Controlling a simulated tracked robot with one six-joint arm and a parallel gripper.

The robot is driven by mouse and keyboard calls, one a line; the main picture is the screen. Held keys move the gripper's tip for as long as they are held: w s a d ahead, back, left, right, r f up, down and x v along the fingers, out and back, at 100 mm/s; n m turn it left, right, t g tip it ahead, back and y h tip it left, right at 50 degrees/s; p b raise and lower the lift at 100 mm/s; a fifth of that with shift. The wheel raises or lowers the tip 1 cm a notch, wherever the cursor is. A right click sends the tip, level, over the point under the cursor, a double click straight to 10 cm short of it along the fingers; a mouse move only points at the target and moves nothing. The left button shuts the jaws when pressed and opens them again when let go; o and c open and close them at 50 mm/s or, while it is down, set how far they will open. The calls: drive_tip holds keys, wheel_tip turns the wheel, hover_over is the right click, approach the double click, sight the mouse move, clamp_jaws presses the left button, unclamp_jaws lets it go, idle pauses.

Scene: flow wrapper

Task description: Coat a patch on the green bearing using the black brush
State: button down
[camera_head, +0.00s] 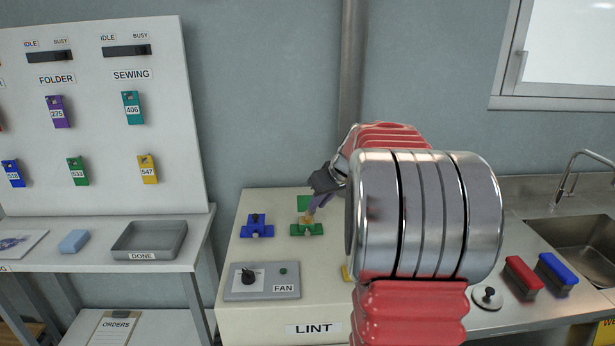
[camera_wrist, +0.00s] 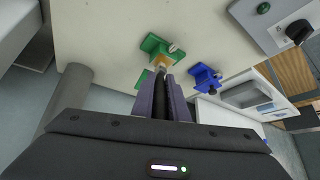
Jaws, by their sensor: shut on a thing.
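The green bearing (camera_head: 297,229) stands on the cream LINT cabinet top, and it also shows in the wrist view (camera_wrist: 150,45). My gripper (camera_head: 316,202) is over it, tilted down from the right. In the wrist view my gripper's purple fingers (camera_wrist: 160,95) are shut on the dark handle of the black brush (camera_wrist: 159,103). The brush's pale tip (camera_wrist: 159,67) is at the bearing, over an orange-tan area. I cannot tell whether the tip touches, or whether that area is bristles or coating.
A blue bearing (camera_head: 257,231) stands left of the green one. A grey FAN panel (camera_head: 262,281) with a black knob is in front. A green square (camera_head: 304,203) lies behind the bearing. My arm hides the cabinet's right side. Red (camera_head: 523,277) and blue (camera_head: 557,271) brushes lie near the sink.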

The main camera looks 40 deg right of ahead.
wheel_tip(320, 180, up, 8)
drive_tip(key=w+a, duration=0.1)
drive_tip(key=a, duration=0.1)
drive_tip(key=shift+w, duration=0.25)
idle(0.6)
drive_tip(key=shift+a, duration=0.1)
idle(0.4)
